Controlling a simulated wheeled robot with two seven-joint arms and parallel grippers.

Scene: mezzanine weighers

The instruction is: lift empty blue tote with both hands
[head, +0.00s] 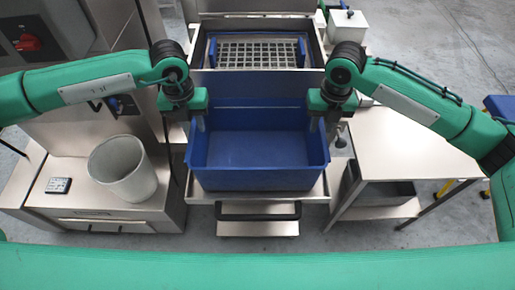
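The blue tote (258,180) is empty and sits level on a steel platform (196,194) in the middle of the head view. My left gripper (199,121) is at the tote's left side wall near the back, with a finger showing inside the rim. My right gripper (316,122) is at the right side wall near the back, also with a finger inside the rim. The outer fingers are mostly hidden, so I cannot tell whether either gripper is clamped on the wall.
Behind the tote is a steel bin with a grid (257,50). A grey bucket (122,170) and a small keypad (58,185) are on the left cabinet. A steel table (410,152) stands close on the right. A dark handle bar (258,213) is in front.

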